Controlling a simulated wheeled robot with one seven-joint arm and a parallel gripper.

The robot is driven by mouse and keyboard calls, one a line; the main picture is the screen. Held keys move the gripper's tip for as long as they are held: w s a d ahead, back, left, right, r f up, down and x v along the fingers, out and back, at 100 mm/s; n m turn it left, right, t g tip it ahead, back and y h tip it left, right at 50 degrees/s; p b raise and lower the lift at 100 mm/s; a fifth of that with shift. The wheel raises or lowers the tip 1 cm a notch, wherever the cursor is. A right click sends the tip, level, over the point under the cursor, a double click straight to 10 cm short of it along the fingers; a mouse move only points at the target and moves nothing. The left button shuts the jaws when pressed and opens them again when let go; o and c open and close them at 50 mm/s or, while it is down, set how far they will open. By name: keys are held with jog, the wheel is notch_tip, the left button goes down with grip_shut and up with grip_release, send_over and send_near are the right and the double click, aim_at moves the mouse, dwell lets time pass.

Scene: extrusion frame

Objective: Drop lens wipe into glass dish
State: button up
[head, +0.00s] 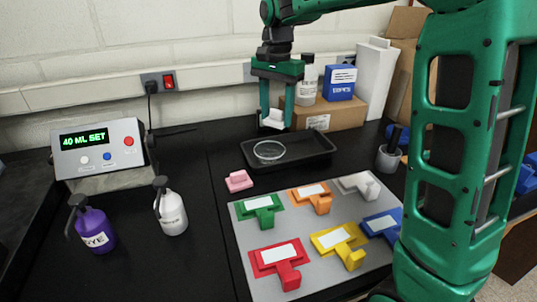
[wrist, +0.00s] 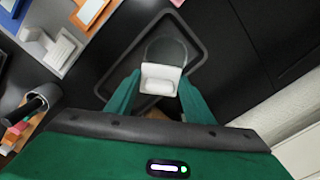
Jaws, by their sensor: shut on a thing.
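My gripper (head: 276,121) is shut on the lens wipe (head: 272,118), a small white piece held between the green fingers. The wipe also shows between the fingertips in the wrist view (wrist: 160,79). The glass dish (head: 269,151) is clear and round and stands in the left part of a black tray (head: 318,153). In the head view the wipe is above the dish, apart from it. In the wrist view the wipe and fingers cover the near part of the dish (wrist: 166,48).
A grey board (head: 245,235) with several coloured T-shaped blocks lies in front of the tray, with a pink block (head: 238,181) near its corner. A grey cup (head: 389,157) stands right of the tray.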

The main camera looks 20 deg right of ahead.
aim_at(276, 120)
jog(key=shift+f, duration=1.5)
jog(key=o, duration=1)
jog(key=shift+a+r, duration=0.1)
notch_tip(276, 120, up, 11)
jog(key=shift+f, duration=0.15)
